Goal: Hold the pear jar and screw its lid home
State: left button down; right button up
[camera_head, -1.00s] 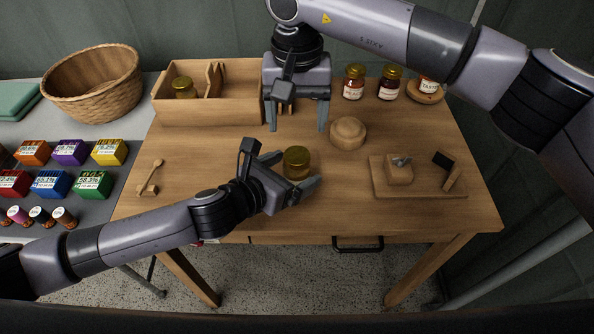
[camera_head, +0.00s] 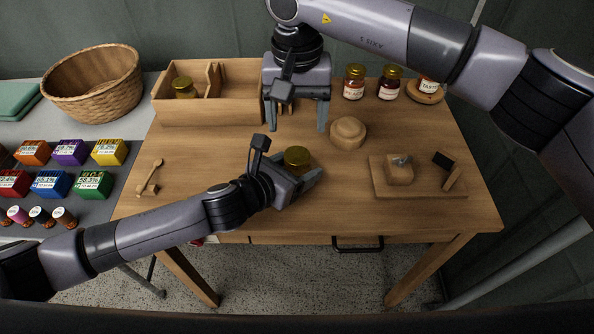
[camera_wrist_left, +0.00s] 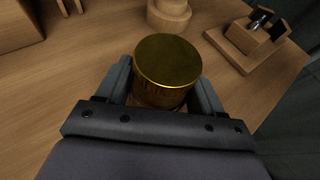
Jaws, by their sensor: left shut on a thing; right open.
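The pear jar (camera_head: 298,160) stands upright on the wooden table, with a gold lid on top. In the left wrist view the jar's gold lid (camera_wrist_left: 168,60) fills the space between the fingers; most of the jar body is hidden below it. I cannot tell how tight the lid sits. My left gripper (camera_head: 305,172) is shut around the jar's sides, below the lid; its fingers also show in the left wrist view (camera_wrist_left: 163,92). My right gripper (camera_head: 297,126) is open and empty, pointing down behind the jar, apart from it.
A wooden crate (camera_head: 232,112) with a divider and a gold-lidded jar (camera_head: 183,87) stands at the back left. A round wooden block (camera_head: 348,132) is right of the jar. A board (camera_head: 419,190) with small blocks lies further right. Labelled jars (camera_head: 354,83) stand at the back.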

aim_at(297, 155)
jog(key=m, duration=0.4)
dwell(0.4)
notch_tip(297, 155, down, 8)
jog(key=shift+f, duration=0.1)
dwell(0.5)
